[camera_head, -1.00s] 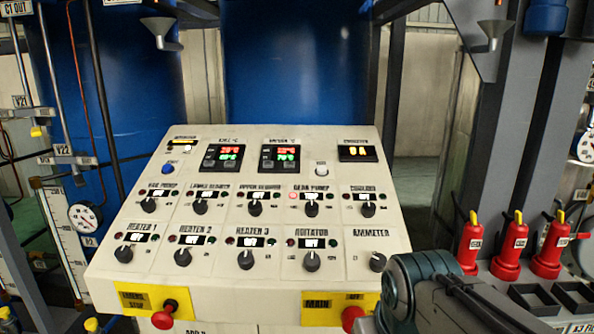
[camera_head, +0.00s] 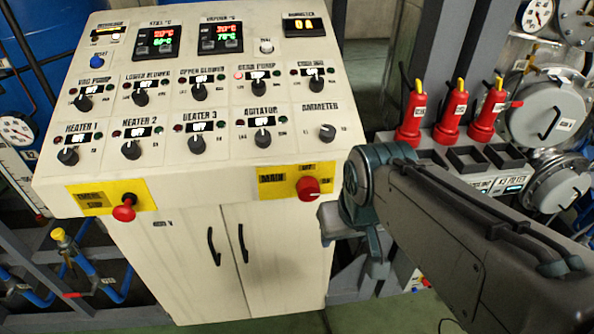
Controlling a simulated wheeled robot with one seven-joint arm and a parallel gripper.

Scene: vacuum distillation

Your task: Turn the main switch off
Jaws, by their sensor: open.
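The main switch is a red knob (camera_head: 308,187) on a yellow plate marked MAIN, on the right of the control panel's front face. A small label sits above the knob, too small to read surely. My arm comes in from the lower right, and its teal wrist is just right of the knob. My gripper (camera_head: 336,222) shows as a grey block left of the wrist, below and right of the knob. It is open and appears apart from the knob. Its fingertips are not clearly visible. The displays on the panel (camera_head: 225,170) are lit, and the ammeter shows 0 A.
A red emergency stop knob (camera_head: 124,209) sits on another yellow plate at the left. White cabinet doors (camera_head: 180,265) with black handles are below the panel. Several red-bodied, yellow-tipped units (camera_head: 450,112) stand at the right beside gauges. Pipes with yellow valves (camera_head: 58,235) are at lower left.

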